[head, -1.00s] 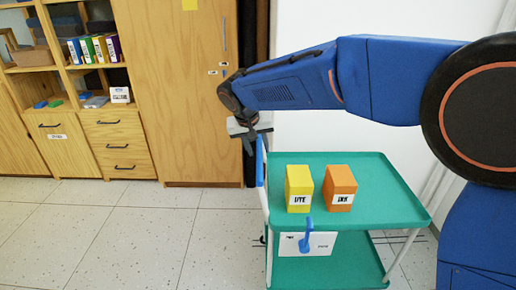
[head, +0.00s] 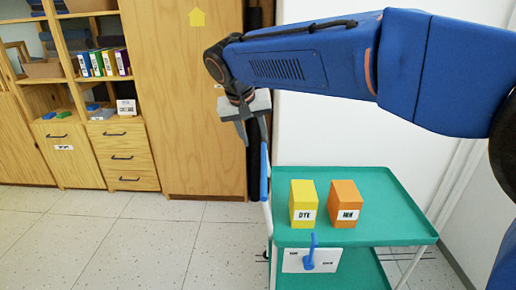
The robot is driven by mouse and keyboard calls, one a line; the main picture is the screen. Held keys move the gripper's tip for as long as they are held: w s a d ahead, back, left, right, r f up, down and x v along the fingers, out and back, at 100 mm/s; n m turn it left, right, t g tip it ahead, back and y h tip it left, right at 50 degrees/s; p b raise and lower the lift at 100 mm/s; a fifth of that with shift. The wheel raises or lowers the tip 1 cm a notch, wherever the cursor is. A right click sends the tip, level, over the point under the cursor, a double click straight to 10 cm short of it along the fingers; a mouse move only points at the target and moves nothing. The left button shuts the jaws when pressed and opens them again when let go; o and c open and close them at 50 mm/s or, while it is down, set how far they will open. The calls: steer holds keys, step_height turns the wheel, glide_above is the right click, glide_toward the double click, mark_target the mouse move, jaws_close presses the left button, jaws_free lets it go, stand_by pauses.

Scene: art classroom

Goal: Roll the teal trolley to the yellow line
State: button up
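The teal trolley (head: 400,222) stands upright on the floor at the lower right of the head view. It has an upper and a lower shelf (head: 345,272), white legs and a blue handle (head: 264,172) on its left side. A white plate (head: 296,262) with a blue lever (head: 311,252) is on its near side. My gripper (head: 250,142) points down at the top of the handle. Its fingers overlap the handle's upper end in the picture; I cannot tell whether they are closed on it. No yellow line shows on the visible floor.
A yellow box (head: 303,197) marked DYE and an orange box (head: 345,199) stand on the upper shelf. A wooden cabinet (head: 185,120) and shelves with binders (head: 103,63) line the back. A white wall is close behind the trolley. The tiled floor (head: 130,240) at left is clear.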

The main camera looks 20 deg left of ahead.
steer(key=shift+v, duration=2)
steer(key=w+d, duration=0.1)
steer(key=d, duration=1.7)
steer(key=s+d+f+m+g, duration=0.1)
steer(key=s+d+f, duration=0.15)
steer(key=d, duration=0.75)
steer(key=s+d+f+m, duration=0.1)
steer(key=s+d, duration=0.3)
steer(key=d, duration=0.7)
steer(key=s+d+f+m, duration=0.2)
steer(key=s+d+f, duration=1.1)
steer(key=s, duration=0.4)
steer(key=shift+d+f+t+y, duration=0.3)
steer(key=shift+d+f+t, duration=0.1)
steer(key=shift+d, duration=0.15)
